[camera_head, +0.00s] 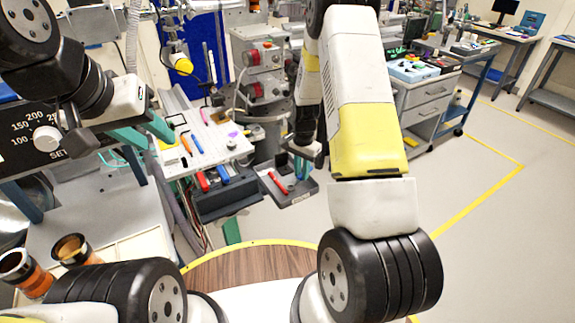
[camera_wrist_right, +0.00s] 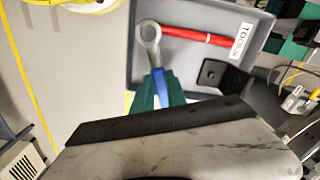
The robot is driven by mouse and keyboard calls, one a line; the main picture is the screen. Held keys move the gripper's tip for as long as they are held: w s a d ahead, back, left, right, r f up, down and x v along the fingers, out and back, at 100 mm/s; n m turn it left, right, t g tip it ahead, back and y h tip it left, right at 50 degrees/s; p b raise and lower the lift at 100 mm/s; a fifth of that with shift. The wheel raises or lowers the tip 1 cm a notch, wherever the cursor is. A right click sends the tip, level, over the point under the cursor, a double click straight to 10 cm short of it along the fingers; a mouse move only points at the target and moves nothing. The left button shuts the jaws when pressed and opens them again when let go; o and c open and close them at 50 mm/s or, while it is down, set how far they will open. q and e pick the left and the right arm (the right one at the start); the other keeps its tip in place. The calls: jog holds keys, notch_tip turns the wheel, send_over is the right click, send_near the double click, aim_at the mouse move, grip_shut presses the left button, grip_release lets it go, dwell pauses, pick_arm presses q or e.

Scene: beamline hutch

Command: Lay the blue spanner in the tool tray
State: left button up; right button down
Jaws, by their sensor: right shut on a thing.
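The blue spanner (camera_wrist_right: 161,87) has a grey ring head and is held by its blue handle between the green fingers of my right gripper (camera_wrist_right: 160,93). In the right wrist view its head overlaps the grey tool tray (camera_wrist_right: 190,64), which carries a "TOOLS" label. I cannot tell whether it touches the tray floor. A red-handled tool (camera_wrist_right: 200,35) lies in the tray. In the head view my right gripper (camera_head: 298,166) is over the tool tray (camera_head: 300,196), and the spanner is hard to make out. My left gripper (camera_head: 158,140) is open and empty at the left.
A white perforated table (camera_head: 215,150) with small coloured parts stands left of the tray. A dark bin (camera_head: 228,200) with red- and blue-handled things is beside the tray. A grey drawer cart (camera_head: 425,95) stands behind at right. Floor at right is clear.

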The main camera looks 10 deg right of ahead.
jog(key=shift+s+a+f, duration=0.2)
jog(key=shift+s+a, duration=0.65)
jog(key=shift+a, duration=0.25)
notch_tip(320, 180, down, 4)
jog(key=shift+r, duration=0.25)
jog(key=c, duration=1.3)
grip_release()
jog(key=shift+c, duration=0.2)
notch_tip(320, 180, up, 12)
notch_tip(320, 180, up, 18)
jog(key=n+t+y, duration=0.1)
jog(key=n+t, duration=0.2)
jog(key=n, duration=0.1)
send_over(296, 180)
jog(key=s+a, duration=0.1)
jog(key=s, duration=0.7)
jog(key=s+r+n+t, duration=0.1)
jog(key=s+r+n, duration=0.2)
jog(key=s+r, duration=0.2)
jog(key=s+a+r+n+t+y, duration=0.1)
jog(key=s+r, duration=0.4)
jog(key=s, duration=0.6)
jog(key=shift+s+n+t, duration=0.25)
jog(key=shift+n+t, duration=0.35)
jog(key=shift+n, duration=0.5)
